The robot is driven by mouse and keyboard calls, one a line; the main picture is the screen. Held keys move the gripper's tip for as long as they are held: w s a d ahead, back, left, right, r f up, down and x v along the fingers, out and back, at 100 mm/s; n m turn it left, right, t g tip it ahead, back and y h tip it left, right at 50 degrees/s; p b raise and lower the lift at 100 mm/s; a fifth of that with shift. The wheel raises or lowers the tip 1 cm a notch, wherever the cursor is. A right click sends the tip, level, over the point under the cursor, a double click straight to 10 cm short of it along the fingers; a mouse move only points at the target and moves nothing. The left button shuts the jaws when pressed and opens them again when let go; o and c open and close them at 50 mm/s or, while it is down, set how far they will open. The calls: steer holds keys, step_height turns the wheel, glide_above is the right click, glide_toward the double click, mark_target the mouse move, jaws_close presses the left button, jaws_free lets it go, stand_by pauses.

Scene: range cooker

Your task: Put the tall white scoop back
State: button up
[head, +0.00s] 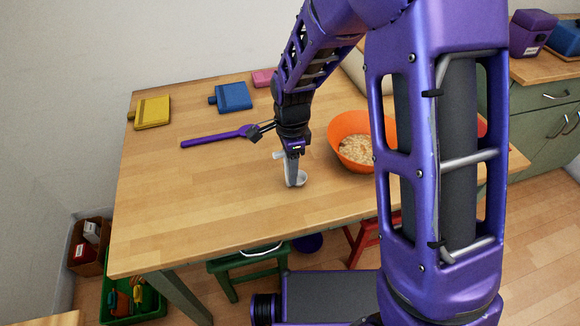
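A small white scoop (301,179) shows at the lower end of my gripper, over the middle of the wooden table. Its round cup sits right beside the fingertips, and a small pale piece shows to the left of the fingers. My gripper (292,168) points down at it, to the left of the orange bowl. The fingers overlap the scoop, so I cannot tell whether they are shut on it or only beside it. I also cannot tell whether the scoop touches the table.
An orange bowl (338,127) of pale flakes stands right of my gripper, partly behind my arm. A purple long-handled utensil (207,139) lies to the left. Yellow (152,112), blue (233,97) and pink (264,77) boards lie at the back. The table's left front (170,225) is clear.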

step_height(320, 180, up, 12)
steer(key=p, duration=0.2)
steer(key=shift+r, duration=0.2)
stand_by(0.3)
steer(key=shift+w+d, duration=0.1)
